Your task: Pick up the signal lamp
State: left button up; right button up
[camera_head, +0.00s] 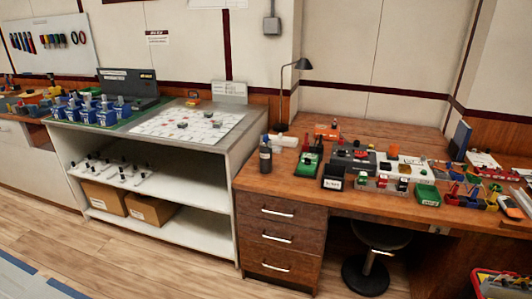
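Neither of my grippers is in the head view. Many small parts stand on the wooden desk (293,183) at the right, and I cannot tell which of them, if any, is the signal lamp. A black desk lamp (303,64) on a thin stand rises at the back left of this desk. Near the front left stand a dark bottle (265,160), a green piece with red on top (308,165) and a black labelled box (333,178). A green box (427,195) and several red, green and black parts sit further right.
A white shelf bench (155,213) stands left of the desk. A round stool (381,236) is under the desk.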

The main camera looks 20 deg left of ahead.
aim_at(265, 153)
jog(key=i+j, duration=0.85)
jog(key=i, duration=0.15)
jog(key=i+j, duration=0.9)
jog(key=i, duration=0.1)
